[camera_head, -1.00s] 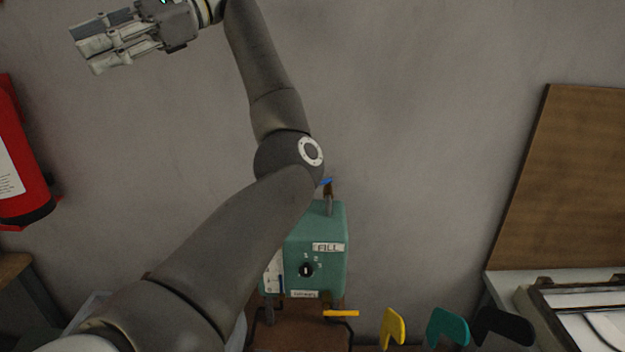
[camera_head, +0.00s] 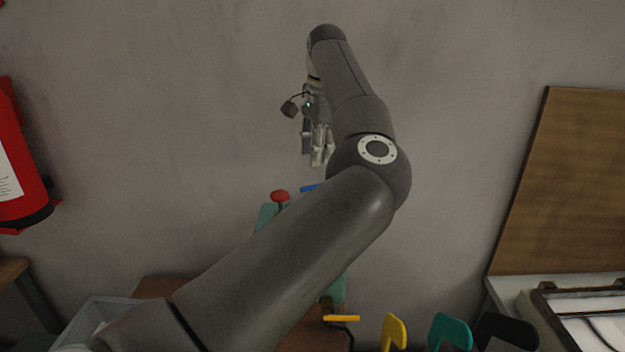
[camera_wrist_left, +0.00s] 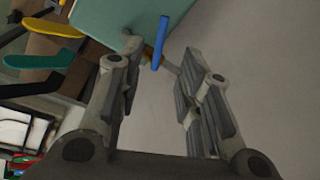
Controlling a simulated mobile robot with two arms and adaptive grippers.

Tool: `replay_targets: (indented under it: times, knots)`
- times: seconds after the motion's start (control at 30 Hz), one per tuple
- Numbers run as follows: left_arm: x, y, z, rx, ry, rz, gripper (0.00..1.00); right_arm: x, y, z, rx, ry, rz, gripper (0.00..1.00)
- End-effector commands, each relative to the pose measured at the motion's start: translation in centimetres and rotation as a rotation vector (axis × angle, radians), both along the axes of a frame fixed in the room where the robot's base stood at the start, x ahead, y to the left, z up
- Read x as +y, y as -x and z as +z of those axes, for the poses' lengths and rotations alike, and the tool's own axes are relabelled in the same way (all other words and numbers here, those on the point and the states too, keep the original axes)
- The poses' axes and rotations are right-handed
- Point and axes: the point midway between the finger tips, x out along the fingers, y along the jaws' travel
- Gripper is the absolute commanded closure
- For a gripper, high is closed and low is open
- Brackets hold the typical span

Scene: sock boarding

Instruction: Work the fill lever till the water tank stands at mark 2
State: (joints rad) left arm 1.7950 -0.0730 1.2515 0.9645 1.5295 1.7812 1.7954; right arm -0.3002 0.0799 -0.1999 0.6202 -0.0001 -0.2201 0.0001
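The teal box (camera_head: 266,215) stands at lower centre in the head view, mostly hidden behind my left arm. Its front, with any marks, is covered. A red-knobbed lever (camera_head: 279,196) stands at its top left, and a blue bar (camera_head: 311,188) shows to the right of the knob. I cannot tell which is the fill lever. My left gripper (camera_head: 318,162) points down above the blue bar. In the left wrist view, its fingers (camera_wrist_left: 160,95) are apart with nothing between the tips; the blue bar (camera_wrist_left: 160,42) and teal box (camera_wrist_left: 130,14) lie beyond them. My right gripper is out of view.
A yellow handle (camera_head: 341,318) is low at the box's front. Yellow (camera_head: 394,331), teal (camera_head: 450,331) and black (camera_head: 505,330) shapes stand to its right. A grey bin (camera_head: 95,318) is at lower left, a red extinguisher (camera_head: 20,165) at far left.

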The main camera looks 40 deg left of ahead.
Motion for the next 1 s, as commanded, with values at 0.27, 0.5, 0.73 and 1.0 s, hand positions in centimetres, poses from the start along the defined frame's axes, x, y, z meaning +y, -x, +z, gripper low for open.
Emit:
replay_targets:
  times: [0.27, 0.5, 0.73, 1.0]
  knots:
    - [1.0, -0.3, -5.1, 0.007, -0.002, 0.001, 0.67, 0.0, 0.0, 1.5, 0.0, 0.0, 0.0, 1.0]
    - [1.6, -0.5, -8.0, 0.004, -0.003, 0.0, 0.67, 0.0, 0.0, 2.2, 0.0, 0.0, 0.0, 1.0]
    - [1.7, -0.6, -8.7, 0.002, -0.003, 0.0, 0.67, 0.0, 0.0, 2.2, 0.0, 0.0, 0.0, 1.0]
    - [1.7, -0.6, -8.6, 0.003, -0.003, 0.0, 0.84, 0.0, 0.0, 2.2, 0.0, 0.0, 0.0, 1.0]
